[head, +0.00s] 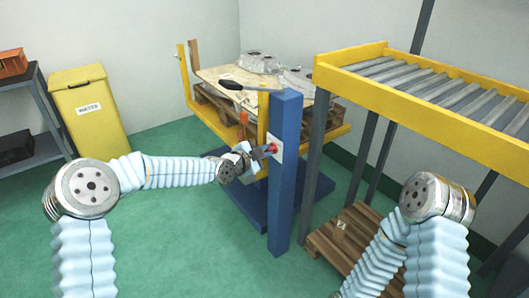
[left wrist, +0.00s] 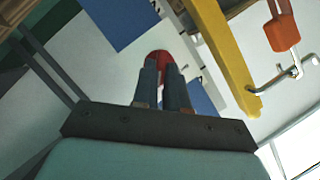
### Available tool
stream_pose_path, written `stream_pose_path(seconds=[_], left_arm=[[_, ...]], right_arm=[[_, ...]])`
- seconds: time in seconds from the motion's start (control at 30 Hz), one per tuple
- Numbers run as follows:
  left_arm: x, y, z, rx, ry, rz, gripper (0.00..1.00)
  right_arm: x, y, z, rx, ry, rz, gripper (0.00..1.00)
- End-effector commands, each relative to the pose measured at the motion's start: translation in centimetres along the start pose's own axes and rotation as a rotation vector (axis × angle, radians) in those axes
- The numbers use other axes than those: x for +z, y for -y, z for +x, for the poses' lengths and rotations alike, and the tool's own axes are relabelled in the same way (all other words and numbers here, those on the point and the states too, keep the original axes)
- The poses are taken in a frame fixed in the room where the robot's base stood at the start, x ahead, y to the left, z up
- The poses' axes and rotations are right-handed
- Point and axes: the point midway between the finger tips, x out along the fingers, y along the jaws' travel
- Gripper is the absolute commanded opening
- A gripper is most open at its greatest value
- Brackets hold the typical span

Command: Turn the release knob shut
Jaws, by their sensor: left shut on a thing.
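The release knob (head: 272,148) is red and sits on a white plate (head: 278,140) on the side of a blue post (head: 284,180). My left gripper (head: 266,150) reaches the knob from the left and is shut on it. In the left wrist view the red knob (left wrist: 160,56) shows between and beyond the two dark fingers (left wrist: 161,78), which cover much of it. The knob's turn angle cannot be told. My right arm shows at the lower right of the head view, but its gripper is not visible.
A yellow-framed stand holds a wooden pallet (head: 228,112) with castings (head: 262,62) behind the post. A roller conveyor (head: 440,110) stands to the right. A yellow bin (head: 90,112) and a grey shelf (head: 40,108) stand at the left. The green floor in front is clear.

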Motion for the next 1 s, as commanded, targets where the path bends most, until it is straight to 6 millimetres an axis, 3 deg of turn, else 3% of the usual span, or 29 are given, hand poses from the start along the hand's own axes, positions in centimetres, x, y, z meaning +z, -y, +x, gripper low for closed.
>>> stream_pose_path(seconds=[0.37, 1.0], left_arm=[[0.15, 0.21, 0.0, 0.062, 0.001, -0.152, 0.0], [0.52, 0.72, 0.2, 0.291, 0.0, -0.703, 0.0]], right_arm=[[0.01, 0.05, -0.08, 0.0, 0.0, 0.0, 0.43], [-0.1, -0.45, 0.67, 0.003, -0.003, 0.003, 0.43]])
